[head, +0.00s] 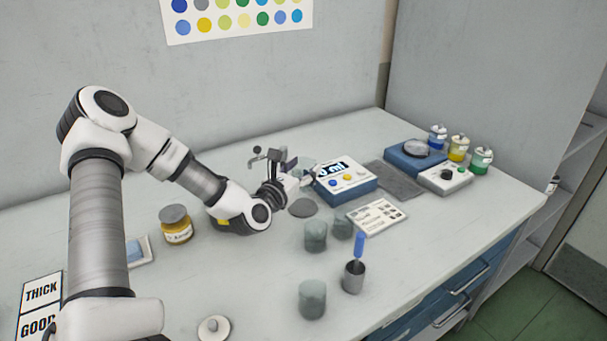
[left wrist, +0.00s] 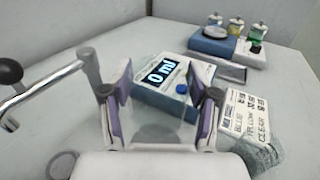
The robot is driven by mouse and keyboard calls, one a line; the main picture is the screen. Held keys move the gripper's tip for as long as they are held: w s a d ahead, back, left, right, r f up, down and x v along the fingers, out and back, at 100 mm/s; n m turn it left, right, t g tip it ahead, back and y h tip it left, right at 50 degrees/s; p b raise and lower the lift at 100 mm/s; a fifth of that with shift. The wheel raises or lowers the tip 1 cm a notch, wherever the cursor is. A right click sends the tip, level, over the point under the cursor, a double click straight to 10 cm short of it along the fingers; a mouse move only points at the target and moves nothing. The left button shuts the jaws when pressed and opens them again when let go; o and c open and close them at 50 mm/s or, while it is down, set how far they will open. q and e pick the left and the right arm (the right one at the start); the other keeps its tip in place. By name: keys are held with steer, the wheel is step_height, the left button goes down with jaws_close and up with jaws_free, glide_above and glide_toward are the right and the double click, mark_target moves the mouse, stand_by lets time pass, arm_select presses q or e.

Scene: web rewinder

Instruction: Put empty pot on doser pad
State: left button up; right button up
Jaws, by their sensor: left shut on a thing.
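My left gripper (head: 306,178) is beside the dosing unit (head: 345,182), a blue and white box whose display reads 0 ml. In the left wrist view, the fingers of my left gripper (left wrist: 163,112) are closed on a clear, empty-looking pot (left wrist: 160,128). The dosing unit's front (left wrist: 172,85) lies just beyond the pot. A metal spout with a black knob (left wrist: 88,68) stands to the left of the fingers. A dark grey round pad (head: 303,208) lies on the bench just below the gripper in the head view. The held pot is mostly hidden in the head view. My right gripper is out of view.
Clear pots (head: 315,236) stand at the front, one apart (head: 312,300). A metal cup with a blue-handled tool (head: 354,277), a label card (head: 377,215) and an amber jar (head: 176,226) are nearby. A blue stirrer unit (head: 414,158) and coloured bottles (head: 458,149) stand at the right.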

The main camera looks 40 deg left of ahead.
mark_target(303, 189)
arm_select(q)
steer(key=shift+f, duration=0.3)
step_height(303, 189, down, 5)
steer(key=b, duration=0.4)
steer(key=shift+w+a+f, duration=0.1)
steer(key=shift+f+b, duration=0.3)
steer(key=shift+b, duration=0.15)
steer(key=shift+f+b, duration=0.3)
steer(key=shift+b, duration=0.2)
steer(key=o, duration=1.4)
steer(key=shift+r, duration=0.1)
step_height(303, 189, up, 11)
steer(key=p, duration=0.8)
